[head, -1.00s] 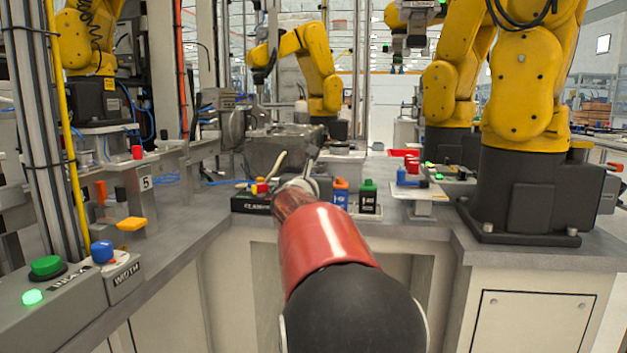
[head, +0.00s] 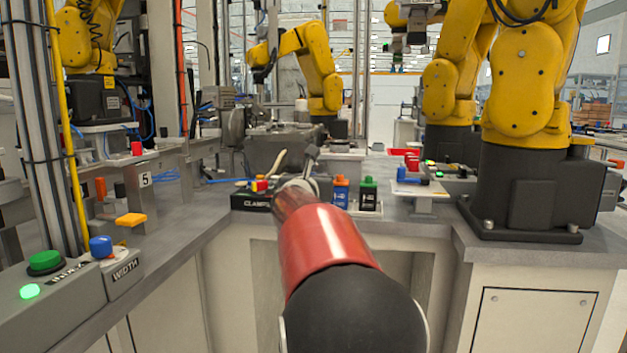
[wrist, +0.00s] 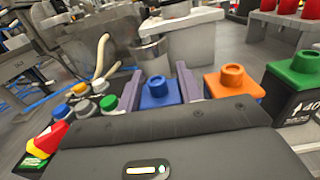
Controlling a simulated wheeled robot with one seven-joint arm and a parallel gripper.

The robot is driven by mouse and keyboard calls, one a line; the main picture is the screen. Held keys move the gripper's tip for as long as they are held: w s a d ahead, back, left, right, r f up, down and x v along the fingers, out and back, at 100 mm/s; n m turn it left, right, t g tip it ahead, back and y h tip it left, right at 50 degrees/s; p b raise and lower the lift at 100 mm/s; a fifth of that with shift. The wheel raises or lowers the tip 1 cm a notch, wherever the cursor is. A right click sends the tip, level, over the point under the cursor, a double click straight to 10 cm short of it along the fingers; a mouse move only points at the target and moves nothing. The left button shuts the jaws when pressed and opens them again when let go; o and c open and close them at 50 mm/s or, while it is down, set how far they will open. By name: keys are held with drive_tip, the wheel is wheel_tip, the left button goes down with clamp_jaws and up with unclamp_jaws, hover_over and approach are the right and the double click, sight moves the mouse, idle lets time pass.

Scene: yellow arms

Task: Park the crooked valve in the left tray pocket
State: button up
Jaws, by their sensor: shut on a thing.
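In the wrist view, the two grey-purple fingers of my gripper (wrist: 161,88) stand either side of a blue block with a round knob (wrist: 158,93). They are closed on it. It is level with an orange-capped block (wrist: 233,84) and a green-capped block (wrist: 294,72) to its right. I cannot tell whether the blue block is tilted or lifted. The orange block (head: 340,188) and green block (head: 368,190) also show in the head view, right of my red arm. My gripper's fingertips are hidden there. I cannot identify a left tray pocket with certainty.
A black box labelled CLAMP (head: 250,202) with small coloured knobs sits left of my arm. A white stand (head: 420,188) with red and blue parts is to the right. Large yellow arms (head: 527,80) rise at right. The left counter holds a button box (head: 50,290).

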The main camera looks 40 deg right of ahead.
drive_tip(key=o, duration=1.1)
